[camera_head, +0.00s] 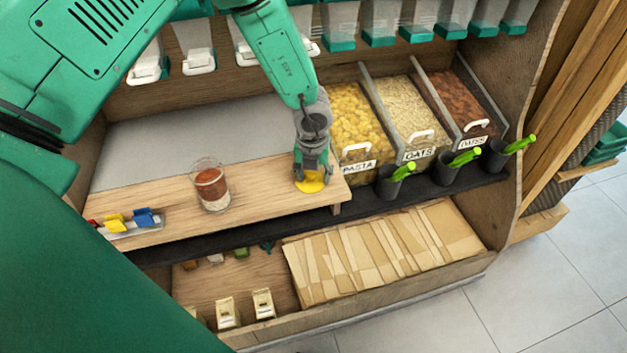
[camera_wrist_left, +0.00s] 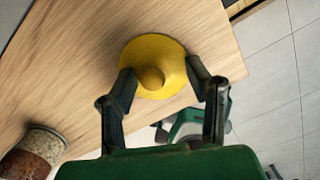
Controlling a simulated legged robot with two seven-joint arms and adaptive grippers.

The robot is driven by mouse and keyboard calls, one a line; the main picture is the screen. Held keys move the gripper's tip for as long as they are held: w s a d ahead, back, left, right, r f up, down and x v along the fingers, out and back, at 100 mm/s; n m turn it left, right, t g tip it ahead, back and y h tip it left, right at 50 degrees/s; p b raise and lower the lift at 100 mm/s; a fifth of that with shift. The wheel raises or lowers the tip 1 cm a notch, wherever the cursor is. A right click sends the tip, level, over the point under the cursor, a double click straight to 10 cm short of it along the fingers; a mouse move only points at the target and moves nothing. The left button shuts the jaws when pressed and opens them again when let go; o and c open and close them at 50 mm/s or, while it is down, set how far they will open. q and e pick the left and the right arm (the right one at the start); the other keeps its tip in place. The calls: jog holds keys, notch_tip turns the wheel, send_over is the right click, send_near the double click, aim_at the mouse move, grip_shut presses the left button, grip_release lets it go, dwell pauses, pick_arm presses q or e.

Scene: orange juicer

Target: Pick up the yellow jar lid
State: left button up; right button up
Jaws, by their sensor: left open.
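The yellow jar lid (camera_head: 311,184) lies on the wooden shelf board near its right end. In the left wrist view the lid (camera_wrist_left: 153,62) is a round disc with a knob (camera_wrist_left: 151,78) in its middle. My left gripper (camera_head: 311,172) is directly above the lid. In the left wrist view its fingers (camera_wrist_left: 158,82) are open, one on each side of the knob, over the lid's near edge. I cannot tell whether they touch the lid. My right gripper is not in view.
An open glass jar with reddish-brown contents (camera_head: 211,188) stands left on the wooden board (camera_head: 255,190). Coloured clips (camera_head: 130,220) lie farther left. Bins of pasta (camera_head: 358,120), oats (camera_head: 412,112) and dates (camera_head: 462,105) stand right. Dispensers (camera_head: 380,20) hang above. A lower shelf holds paper bags (camera_head: 385,250).

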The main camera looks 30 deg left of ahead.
pick_arm(q)
jog(key=shift+s+a+f, duration=0.1)
jog(key=shift+a, duration=0.45)
grip_shut()
jog(key=shift+d, duration=0.25)
